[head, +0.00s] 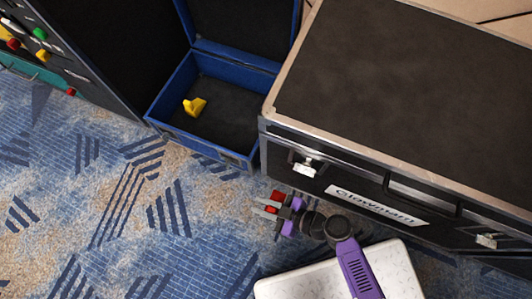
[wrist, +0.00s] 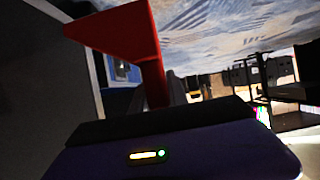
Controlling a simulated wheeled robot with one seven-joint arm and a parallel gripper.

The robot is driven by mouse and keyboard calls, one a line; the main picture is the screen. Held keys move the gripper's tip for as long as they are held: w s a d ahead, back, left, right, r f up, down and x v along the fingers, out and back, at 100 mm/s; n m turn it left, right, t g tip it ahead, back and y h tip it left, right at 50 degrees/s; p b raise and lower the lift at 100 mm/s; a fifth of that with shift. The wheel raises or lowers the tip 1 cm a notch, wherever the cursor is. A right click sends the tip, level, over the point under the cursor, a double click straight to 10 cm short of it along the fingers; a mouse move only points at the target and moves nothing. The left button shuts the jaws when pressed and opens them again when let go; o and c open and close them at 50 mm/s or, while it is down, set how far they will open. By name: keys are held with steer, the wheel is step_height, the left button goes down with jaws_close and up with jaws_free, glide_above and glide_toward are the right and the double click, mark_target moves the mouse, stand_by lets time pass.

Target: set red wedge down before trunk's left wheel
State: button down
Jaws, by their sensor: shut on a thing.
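The red wedge (head: 278,196) is in my gripper (head: 267,206), low beside the front left corner of the big black trunk (head: 400,60). In the wrist view the red wedge (wrist: 125,35) fills the upper left, with one narrow part running down to the jaws. My gripper is shut on it. I cannot tell whether the wedge touches the floor. The trunk's left wheel is not visible; the trunk's body and my gripper cover that area.
An open blue case (head: 170,100) with a yellow wedge (head: 195,106) inside stands left of the trunk. A dark cabinet (head: 85,50) with colored knobs stands at the upper left. Patterned carpet (head: 110,210) is clear at the lower left.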

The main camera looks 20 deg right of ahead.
step_height(320, 180, down, 18)
steer(key=b, duration=0.9)
steer(key=shift+f, duration=0.1)
steer(key=c, duration=1.3)
jaws_free()
steer(key=p+v, duration=0.4)
steer(key=v, duration=0.8)
